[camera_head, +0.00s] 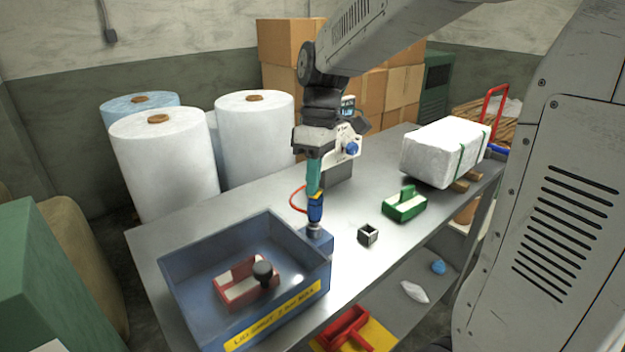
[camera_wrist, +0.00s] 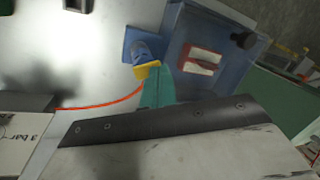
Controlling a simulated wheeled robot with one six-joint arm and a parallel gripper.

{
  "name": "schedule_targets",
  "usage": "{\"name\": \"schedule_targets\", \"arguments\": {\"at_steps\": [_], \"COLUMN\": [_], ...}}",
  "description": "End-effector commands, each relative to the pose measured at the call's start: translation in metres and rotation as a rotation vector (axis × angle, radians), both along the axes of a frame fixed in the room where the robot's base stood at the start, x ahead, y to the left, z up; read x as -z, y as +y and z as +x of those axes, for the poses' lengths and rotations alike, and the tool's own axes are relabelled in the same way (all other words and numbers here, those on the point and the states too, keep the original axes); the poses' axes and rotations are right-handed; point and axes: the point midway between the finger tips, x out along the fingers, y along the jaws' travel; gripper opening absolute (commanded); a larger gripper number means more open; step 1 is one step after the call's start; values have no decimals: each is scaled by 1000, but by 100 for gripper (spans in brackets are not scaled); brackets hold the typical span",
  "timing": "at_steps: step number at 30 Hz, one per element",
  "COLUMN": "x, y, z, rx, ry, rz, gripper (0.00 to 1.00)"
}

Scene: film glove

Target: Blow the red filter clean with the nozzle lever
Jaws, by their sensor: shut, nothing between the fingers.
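The red filter (camera_head: 234,292) with pale panels lies in the blue open bin (camera_head: 190,309) at the front left of the table; it also shows in the wrist view (camera_wrist: 201,54). The blue nozzle (camera_head: 316,212) stands upright on a blue block beside the bin's right end, with a yellow lever (camera_wrist: 147,71) on top and a red hose. My gripper (camera_head: 315,188) has teal fingers, shut and empty, pointing down right over the lever. In the wrist view the fingertips (camera_wrist: 155,80) overlap the lever's edge; I cannot tell whether they touch it.
A dark round knob (camera_head: 263,271) stands by the filter. A green-framed filter (camera_head: 405,206) and a small dark square holder (camera_head: 368,234) sit right of the nozzle. A white wrapped block (camera_head: 440,150) lies at the far right. Film rolls (camera_head: 255,135) stand behind the table.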

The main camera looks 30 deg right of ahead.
Motion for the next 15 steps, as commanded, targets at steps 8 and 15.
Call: {"name": "schedule_targets", "arguments": {"at_steps": [8, 15], "x": [0, -1], "y": [0, -4], "z": [0, 3], "rx": [0, 1], "ry": [0, 2], "rz": [0, 0], "gripper": [0, 0]}}
